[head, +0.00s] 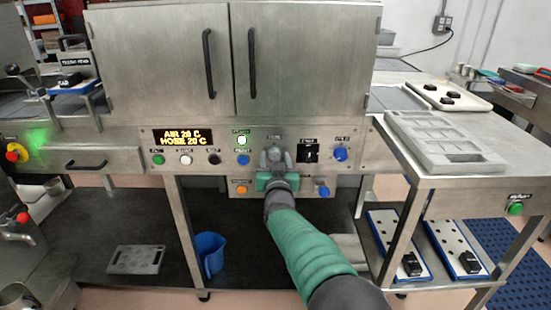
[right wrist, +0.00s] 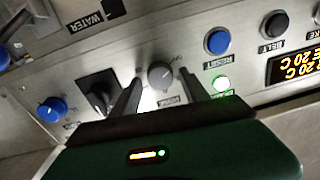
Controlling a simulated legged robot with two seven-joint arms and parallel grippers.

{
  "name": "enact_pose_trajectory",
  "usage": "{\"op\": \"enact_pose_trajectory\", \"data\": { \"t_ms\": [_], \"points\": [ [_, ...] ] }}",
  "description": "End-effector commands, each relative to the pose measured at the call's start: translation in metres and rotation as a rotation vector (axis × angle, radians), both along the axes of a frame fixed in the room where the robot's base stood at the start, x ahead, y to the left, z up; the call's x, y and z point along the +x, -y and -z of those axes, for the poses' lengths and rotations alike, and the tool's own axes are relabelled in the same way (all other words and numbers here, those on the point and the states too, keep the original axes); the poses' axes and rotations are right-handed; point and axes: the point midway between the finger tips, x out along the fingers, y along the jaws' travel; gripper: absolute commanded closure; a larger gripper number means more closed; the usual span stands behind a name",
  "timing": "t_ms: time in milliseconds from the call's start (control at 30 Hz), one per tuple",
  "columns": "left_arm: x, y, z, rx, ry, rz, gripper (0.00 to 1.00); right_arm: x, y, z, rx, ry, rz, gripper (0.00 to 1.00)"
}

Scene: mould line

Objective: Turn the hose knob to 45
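The grey round hose knob (right wrist: 160,75) sits on the steel panel, with its HOSE label upside down in the right wrist view. My right gripper (right wrist: 161,79) faces it, with one finger on each side in that view and gaps between. Contact is not visible. In the head view, my right gripper (head: 275,157) covers most of the knob area. The display (head: 182,137) reads AIR 20 C and HOSE 20 C; part of it also shows in the right wrist view (right wrist: 296,66). My left gripper is not in view.
A lit green button (head: 241,140) and a blue reset button (head: 243,160) are left of the gripper. A black switch (head: 309,151) and a blue knob (head: 340,154) are right. Cabinet doors (head: 160,60) are above. A blue jug (head: 210,252) stands below.

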Motion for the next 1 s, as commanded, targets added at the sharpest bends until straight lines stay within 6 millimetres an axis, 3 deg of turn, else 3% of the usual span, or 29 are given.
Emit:
{"op": "enact_pose_trajectory", "data": {
  "t_ms": [33,400,733,1000],
  "points": [
    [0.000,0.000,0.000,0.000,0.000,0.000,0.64,0.000,0.000,0.001,0.000,-0.001,0.000,0.55],
    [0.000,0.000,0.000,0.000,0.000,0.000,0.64,0.000,0.000,0.000,0.000,-0.001,0.000,1.00],
    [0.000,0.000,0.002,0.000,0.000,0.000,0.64,0.000,0.000,0.001,0.037,0.000,0.000,1.00],
    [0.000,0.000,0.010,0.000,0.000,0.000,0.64,0.000,0.001,0.003,0.191,-0.001,-0.001,1.00]
  ]
}}
